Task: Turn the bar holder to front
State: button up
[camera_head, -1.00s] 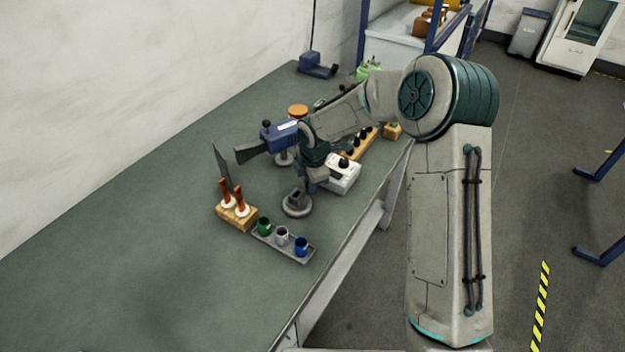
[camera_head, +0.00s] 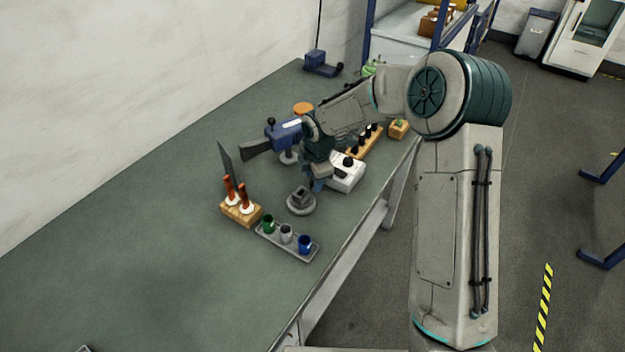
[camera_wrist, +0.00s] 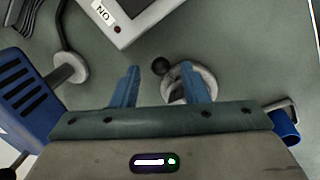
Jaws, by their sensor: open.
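A round grey stand with an upright dark socket, which I take to be the bar holder (camera_head: 301,202), is on the green bench in front of the white box. My gripper (camera_head: 318,184) points down just above and behind it, partly hidden by my arm in the head view. In the wrist view my gripper (camera_wrist: 160,87) is open, with its two blue fingers apart. The holder's pale round base (camera_wrist: 204,76) shows behind the right finger, which hides part of it. A black ball knob (camera_wrist: 160,66) shows between the fingertips. I cannot tell any contact.
A tray (camera_head: 268,240) with green, grey and blue cups lies in front of the holder. A wooden block (camera_head: 240,217) with red-handled tools is left. A blue tool (camera_head: 290,132) on a stand is behind. The white box (camera_head: 346,177) is close right. The front-left bench is clear.

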notch_tip(320, 180, up, 12)
jog(key=s+d, duration=0.1)
jog(key=s, duration=0.1)
jog(key=shift+s+r+b, duration=0.15)
jog(key=shift+b, duration=0.25)
jog(key=s+d+r+m, duration=0.1)
jog(key=s+d+m, duration=0.4)
jog(key=s+m, duration=0.2)
jog(key=s+d+r+m, duration=0.2)
jog(key=s+d+m, duration=0.4)
jog(key=s, duration=0.5)
jog(key=s+d+r+m+t+h, duration=0.1)
jog(key=s+d+r+m, duration=0.1)
jog(key=s+d+m, duration=0.4)
jog(key=s+m, duration=0.3)
jog(key=m, duration=0.1)
jog(key=shift+s, duration=0.35)
